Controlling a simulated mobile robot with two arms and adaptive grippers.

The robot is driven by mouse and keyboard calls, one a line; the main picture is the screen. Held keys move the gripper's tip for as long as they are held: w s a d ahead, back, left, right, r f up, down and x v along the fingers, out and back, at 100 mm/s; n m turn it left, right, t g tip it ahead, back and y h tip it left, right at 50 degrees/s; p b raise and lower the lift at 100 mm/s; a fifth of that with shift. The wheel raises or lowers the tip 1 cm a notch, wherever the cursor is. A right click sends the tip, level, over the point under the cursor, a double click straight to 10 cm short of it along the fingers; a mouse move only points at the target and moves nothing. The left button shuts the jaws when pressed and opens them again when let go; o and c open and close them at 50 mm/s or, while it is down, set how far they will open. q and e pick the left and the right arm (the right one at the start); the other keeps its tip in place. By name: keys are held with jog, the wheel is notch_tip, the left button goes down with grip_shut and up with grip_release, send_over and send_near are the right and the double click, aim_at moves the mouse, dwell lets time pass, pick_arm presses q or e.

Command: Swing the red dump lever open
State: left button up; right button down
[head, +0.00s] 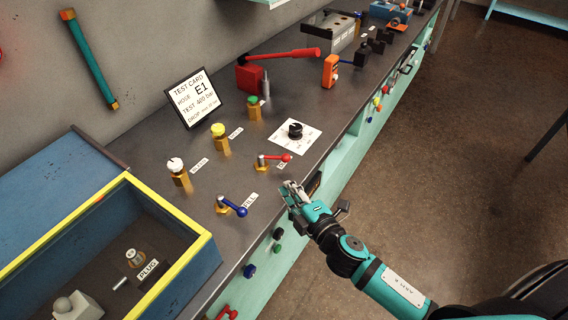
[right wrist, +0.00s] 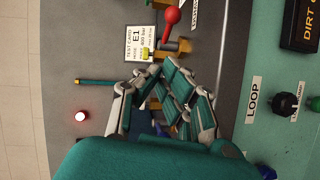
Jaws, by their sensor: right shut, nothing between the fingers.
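The red dump lever (head: 277,158) is a short handle with a red ball end on a brass valve, on the dark bench top. Its handle points to the right in the head view, over a white label that is partly hidden. The lever also shows at the top of the right wrist view (right wrist: 172,17), beyond the fingertips. My right gripper (head: 289,189) is shut and empty, just in front of the lever at the bench's front edge and apart from it. Its fingers also show in the right wrist view (right wrist: 154,75). My left gripper is not in view.
A blue lever (head: 232,206) with a FILL label stands close by on the left. A black knob (head: 295,130) on a white plate is behind. Brass valves with yellow (head: 218,130) and white (head: 175,165) caps and a yellow-rimmed box (head: 195,248) are to the left.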

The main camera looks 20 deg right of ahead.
send_near(274, 157)
jog(key=a, duration=0.1)
jog(key=w+a, duration=0.1)
jog(key=a+p, duration=0.1)
jog(key=shift+w+a+r, duration=0.2)
jog(key=shift+w+r, duration=0.05)
jog(key=shift+w, duration=0.05)
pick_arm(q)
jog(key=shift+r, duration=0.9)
pick_arm(e)
jog(key=shift+w+d+f, duration=0.25)
jog(key=shift+w+d, duration=0.35)
jog(key=shift+w, duration=0.1)
jog(key=shift+w+d+f, duration=0.3)
jog(key=shift+w+d, duration=0.25)
jog(key=shift+w, duration=0.2)
jog(key=shift+d, duration=0.1)
